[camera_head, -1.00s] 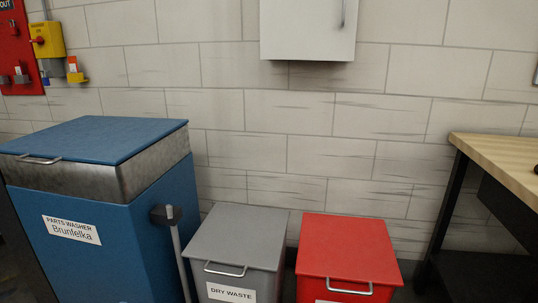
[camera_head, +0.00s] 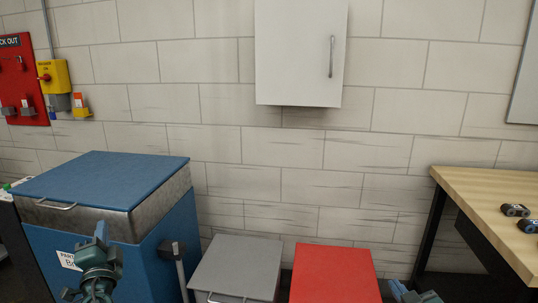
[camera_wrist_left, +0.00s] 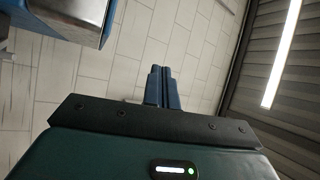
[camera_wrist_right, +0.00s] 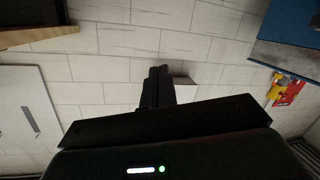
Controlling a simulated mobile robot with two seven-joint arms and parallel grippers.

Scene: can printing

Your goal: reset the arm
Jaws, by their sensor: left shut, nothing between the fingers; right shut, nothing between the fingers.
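My left gripper (camera_wrist_left: 161,72) shows in the left wrist view with its two blue fingers pressed together and nothing between them. My left arm (camera_head: 98,268) rises at the lower left of the head view, in front of the blue parts washer (camera_head: 105,183). My right gripper (camera_wrist_right: 158,72) shows in the right wrist view, also shut and empty, with wall tiles beyond its dark fingers. Only a small part of my right arm (camera_head: 415,294) shows at the bottom edge of the head view, right of the red bin. Neither gripper touches anything that I can see.
A grey bin (camera_head: 237,264) and a red bin (camera_head: 334,275) stand right of the washer, lids closed. A wooden bench (camera_head: 475,190) with small dark items (camera_head: 514,210) is at right. A white cabinet (camera_head: 298,52) and a red lockout board (camera_head: 20,82) hang on the wall.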

